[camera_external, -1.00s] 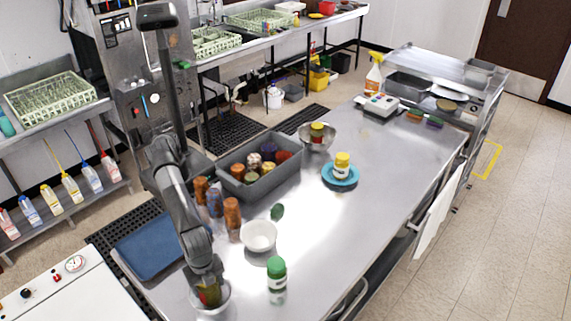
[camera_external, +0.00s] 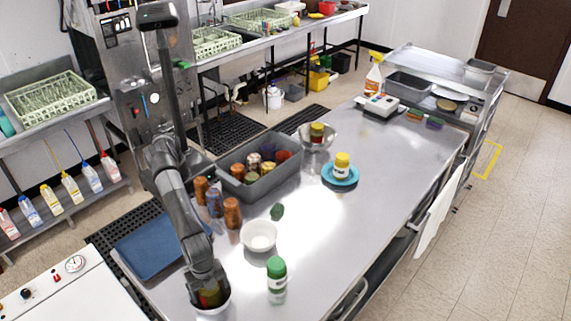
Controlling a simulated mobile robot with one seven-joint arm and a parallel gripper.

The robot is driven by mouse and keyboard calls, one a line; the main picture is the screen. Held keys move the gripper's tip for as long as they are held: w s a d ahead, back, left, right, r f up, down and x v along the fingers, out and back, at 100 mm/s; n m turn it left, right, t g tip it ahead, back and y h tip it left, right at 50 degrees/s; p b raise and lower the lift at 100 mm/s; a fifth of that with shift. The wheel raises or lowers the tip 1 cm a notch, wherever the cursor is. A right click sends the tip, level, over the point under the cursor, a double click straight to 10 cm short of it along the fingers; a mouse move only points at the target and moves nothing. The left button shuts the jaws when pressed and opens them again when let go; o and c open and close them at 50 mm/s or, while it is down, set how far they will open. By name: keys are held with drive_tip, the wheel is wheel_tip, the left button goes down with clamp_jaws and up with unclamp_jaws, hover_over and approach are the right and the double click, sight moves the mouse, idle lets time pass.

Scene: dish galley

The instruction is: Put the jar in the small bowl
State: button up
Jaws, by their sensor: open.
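My gripper (camera_external: 208,296) points down at the near end of the steel table. It is open, with its fingers on either side of a dark jar with red and yellow on it (camera_external: 210,299). This jar is inside or just over a white bowl (camera_external: 213,314); the gripper hides much of both, so I cannot tell if the jar rests on the bottom. An empty white bowl (camera_external: 259,236) stands further back. A white jar with a green lid (camera_external: 277,278) stands to the right. A yellow-lidded jar (camera_external: 342,166) stands on a blue plate (camera_external: 326,178).
A metal bowl (camera_external: 304,138) holds another jar. A grey bin (camera_external: 237,190) holds several jars. A blue tray (camera_external: 150,247) lies left.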

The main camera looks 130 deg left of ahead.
wheel_tip(320, 180, up, 11)
drive_tip(key=shift+r, duration=0.6)
drive_tip(key=shift+a+r, duration=0.3)
drive_tip(key=s+a+r+n+t+h, duration=0.15)
drive_tip(key=s+a+r, duration=0.35)
drive_tip(key=a+r, duration=0.75)
drive_tip(key=s+a+r+t, duration=0.1)
drive_tip(key=s+a+r, duration=0.3)
drive_tip(key=s+a, duration=0.7)
drive_tip(key=s+a+f+n+t, duration=0.1)
drive_tip(key=s+a, duration=0.1)
drive_tip(key=s, duration=0.6)
drive_tip(key=s+a+f+t, duration=0.1)
drive_tip(key=s+a+f, duration=0.1)
drive_tip(key=s, duration=0.6)
drive_tip(key=s+a+f+t+y, duration=0.1)
drive_tip(key=s+a+f, duration=0.2)
drive_tip(key=s+f, duration=0.7)
drive_tip(key=s, duration=0.4)
